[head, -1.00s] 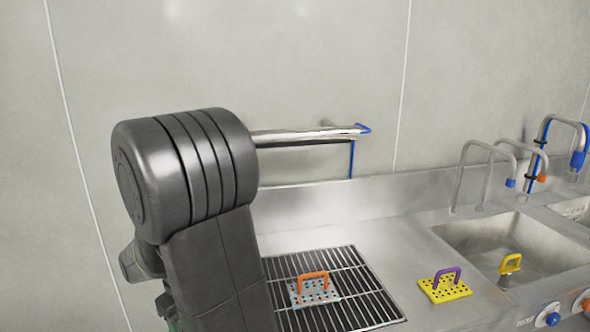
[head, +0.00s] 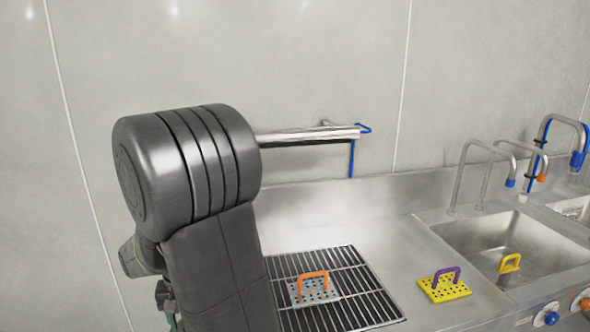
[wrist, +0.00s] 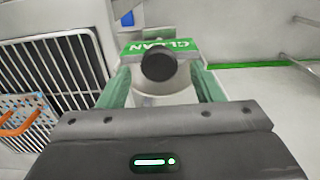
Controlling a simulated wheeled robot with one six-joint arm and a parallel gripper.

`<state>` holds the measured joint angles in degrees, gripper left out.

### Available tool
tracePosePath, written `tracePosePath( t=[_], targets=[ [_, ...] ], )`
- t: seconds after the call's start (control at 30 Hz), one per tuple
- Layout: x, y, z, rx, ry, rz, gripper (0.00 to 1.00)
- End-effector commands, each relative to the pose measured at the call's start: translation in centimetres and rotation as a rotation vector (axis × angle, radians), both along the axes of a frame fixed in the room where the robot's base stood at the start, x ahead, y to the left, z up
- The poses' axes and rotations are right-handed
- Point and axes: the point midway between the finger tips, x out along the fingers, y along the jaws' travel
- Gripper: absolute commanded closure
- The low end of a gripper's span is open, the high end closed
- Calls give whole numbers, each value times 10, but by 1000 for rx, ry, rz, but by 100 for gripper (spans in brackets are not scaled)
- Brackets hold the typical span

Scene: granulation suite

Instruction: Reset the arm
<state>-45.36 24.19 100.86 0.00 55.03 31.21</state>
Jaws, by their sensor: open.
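My gripper (wrist: 162,88) shows in the wrist view with its two green fingers apart. Between and beyond them is a pale round object with a black knob (wrist: 158,64) and a green label reading "CLEAN" (wrist: 178,45). I cannot tell whether the fingers touch it. In the head view my dark arm fills the left and centre-left, and the gripper's fingers cannot be made out there.
A slotted drain grate (head: 352,290) bears a perforated plate with an orange handle (head: 313,284). A yellow plate with a purple handle (head: 445,288) lies on the counter to its right. A sink (head: 500,240) with taps is farther right. A wall rail (head: 310,134) is behind.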

Motion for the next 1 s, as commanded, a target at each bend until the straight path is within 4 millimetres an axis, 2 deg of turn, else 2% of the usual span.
tracePosePath(
  t=[0.03,0.2,0.4,0.83,1.0],
  targets=[
    [1,1,11,6,-6,1,41],
    [0,0,37,4,-4,3,41],
    [0,0,53,1,-2,4,41],
    [0,0,56,1,-2,5,41],
    [1,-9,58,3,-14,7,41]
  ],
)
